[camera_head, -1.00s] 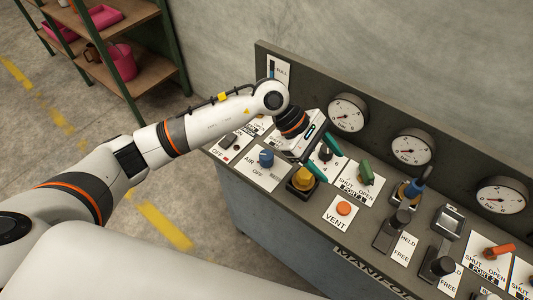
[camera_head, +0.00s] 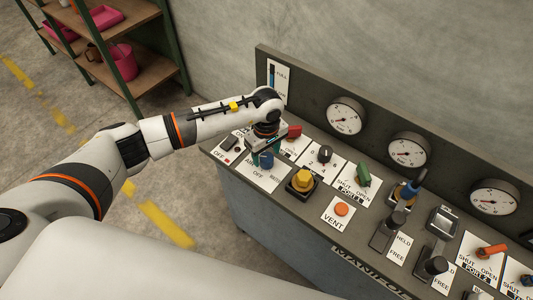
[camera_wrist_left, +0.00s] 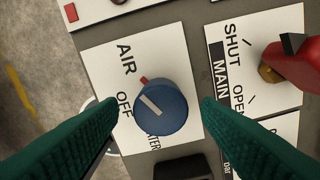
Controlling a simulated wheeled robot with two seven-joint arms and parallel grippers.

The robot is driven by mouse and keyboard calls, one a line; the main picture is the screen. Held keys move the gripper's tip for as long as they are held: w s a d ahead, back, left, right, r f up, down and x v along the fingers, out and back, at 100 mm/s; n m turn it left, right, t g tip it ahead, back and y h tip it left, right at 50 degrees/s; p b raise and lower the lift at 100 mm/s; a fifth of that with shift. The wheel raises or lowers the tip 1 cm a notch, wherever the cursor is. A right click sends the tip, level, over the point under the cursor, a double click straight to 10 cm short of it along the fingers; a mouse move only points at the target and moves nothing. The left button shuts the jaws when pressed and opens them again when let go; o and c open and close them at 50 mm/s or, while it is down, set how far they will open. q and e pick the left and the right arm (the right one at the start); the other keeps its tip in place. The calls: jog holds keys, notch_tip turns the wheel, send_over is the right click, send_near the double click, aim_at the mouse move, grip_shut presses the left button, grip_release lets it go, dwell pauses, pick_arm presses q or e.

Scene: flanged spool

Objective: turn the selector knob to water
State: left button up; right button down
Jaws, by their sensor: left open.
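The blue selector knob (camera_wrist_left: 163,112) sits on a white plate (camera_wrist_left: 97,62) with AIR at upper left, OFF at left and a partly covered WATER label at lower left in the left wrist view. A white line on its top slants to the upper left, and a small red mark shows at its upper-left edge. In the head view the knob (camera_head: 266,160) is partly covered by my left gripper (camera_head: 265,157). My left gripper (camera_wrist_left: 158,104) is open, its green fingers on either side of the knob with gaps between. My right gripper is not in view.
A red handle (camera_wrist_left: 293,68) on the SHUT/OPEN MAIN plate stands close to the right finger. A yellow knob (camera_head: 302,180), an orange VENT button (camera_head: 342,209) and a green handle (camera_head: 363,174) are farther right. Gauges (camera_head: 345,116) line the back panel.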

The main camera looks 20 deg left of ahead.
pick_arm(q)
jog(key=shift+f, duration=1.15)
jog(key=c, duration=1)
